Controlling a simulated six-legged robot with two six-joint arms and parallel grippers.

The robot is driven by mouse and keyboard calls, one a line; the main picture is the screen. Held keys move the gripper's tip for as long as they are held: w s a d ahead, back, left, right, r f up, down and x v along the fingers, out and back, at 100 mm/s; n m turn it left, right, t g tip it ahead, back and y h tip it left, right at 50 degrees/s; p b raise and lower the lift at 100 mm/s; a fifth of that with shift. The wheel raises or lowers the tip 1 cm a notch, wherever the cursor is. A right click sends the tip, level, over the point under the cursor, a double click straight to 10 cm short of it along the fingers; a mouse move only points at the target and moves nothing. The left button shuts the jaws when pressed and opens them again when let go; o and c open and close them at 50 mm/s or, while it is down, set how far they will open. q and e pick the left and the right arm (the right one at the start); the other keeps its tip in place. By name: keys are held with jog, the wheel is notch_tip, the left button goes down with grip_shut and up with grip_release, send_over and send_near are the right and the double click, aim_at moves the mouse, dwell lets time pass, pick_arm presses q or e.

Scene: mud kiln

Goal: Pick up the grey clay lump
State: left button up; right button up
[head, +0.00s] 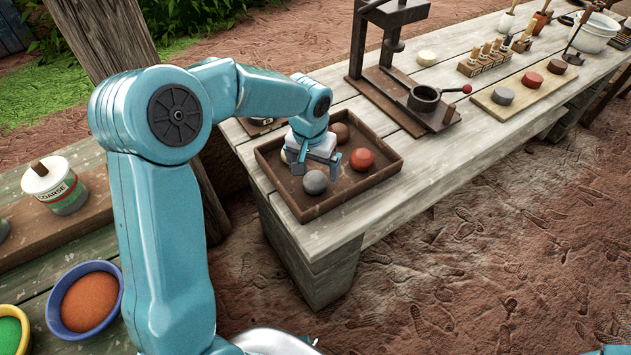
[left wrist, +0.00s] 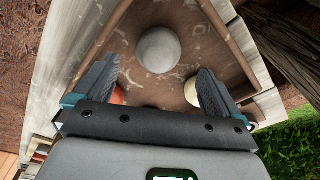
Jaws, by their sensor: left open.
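The grey clay lump (head: 315,182) is a round ball in the near part of a shallow brown wooden tray (head: 385,178) on the bench. My left gripper (head: 313,168) is over the tray, just behind and above the grey lump in the head view. In the left wrist view the grey lump (left wrist: 157,50) lies beyond the open fingertips (left wrist: 155,82), roughly centred between them, with nothing held. A red-orange lump (head: 361,159), a brown lump (head: 340,132) and a pale lump (left wrist: 191,91), partly hidden by a finger, share the tray. My right gripper is not visible.
A dark press (head: 385,70) with a round cup stands behind the tray. A board with clay discs (head: 503,96) and a small tool rack (head: 485,66) lie farther right. Bowls of orange (head: 88,302) and green powder stand at the left. The bench right of the tray is clear.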

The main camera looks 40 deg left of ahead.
aim_at(315, 180)
pick_arm(q)
jog(key=f, duration=0.5)
jog(key=shift+w+f, duration=0.2)
jog(key=c, duration=1.3)
